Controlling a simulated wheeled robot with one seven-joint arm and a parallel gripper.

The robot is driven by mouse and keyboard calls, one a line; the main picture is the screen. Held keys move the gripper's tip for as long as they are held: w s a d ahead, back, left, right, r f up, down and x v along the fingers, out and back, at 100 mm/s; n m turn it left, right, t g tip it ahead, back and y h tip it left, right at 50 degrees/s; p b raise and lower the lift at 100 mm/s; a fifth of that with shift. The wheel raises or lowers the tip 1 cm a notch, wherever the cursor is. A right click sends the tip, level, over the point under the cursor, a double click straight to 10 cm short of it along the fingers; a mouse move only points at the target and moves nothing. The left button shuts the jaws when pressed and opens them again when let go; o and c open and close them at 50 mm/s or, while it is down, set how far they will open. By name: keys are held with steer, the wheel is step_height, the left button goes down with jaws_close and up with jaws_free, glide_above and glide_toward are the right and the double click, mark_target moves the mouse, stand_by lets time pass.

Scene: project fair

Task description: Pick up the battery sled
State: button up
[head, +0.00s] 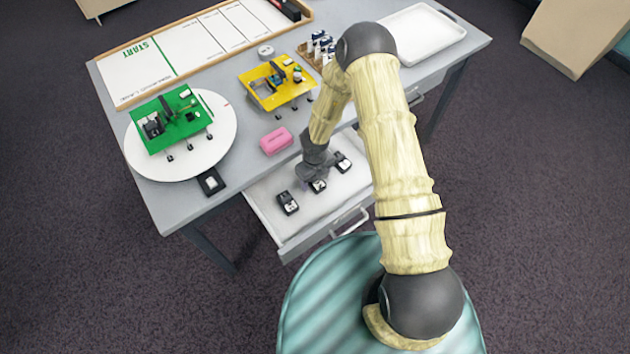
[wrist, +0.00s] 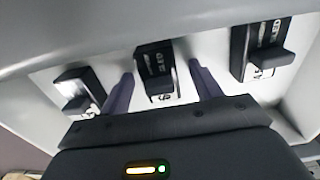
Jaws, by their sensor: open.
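Three small black battery sleds with light labels lie in the open drawer (head: 262,197). In the head view they are the left sled (head: 288,203), the middle sled (head: 318,186) and the right sled (head: 342,162). In the wrist view the left (wrist: 78,90), middle (wrist: 158,75) and right (wrist: 262,50) sleds show in a row. My gripper (head: 316,178) is low over the middle sled, partly covering it in the head view. In the wrist view its open fingers (wrist: 162,88) stand on either side of the middle sled, with gaps. Contact is not visible.
The grey desk edge (wrist: 60,40) overhangs close to my gripper. On the desk are a green cart (head: 178,122) on a white disc, a yellow cart (head: 275,85), a pink block (head: 276,140), a black item (head: 211,181) and a white tray (head: 425,38).

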steer(key=c, duration=1)
step_height(320, 180, up, 18)
steer(key=p, duration=0.3)
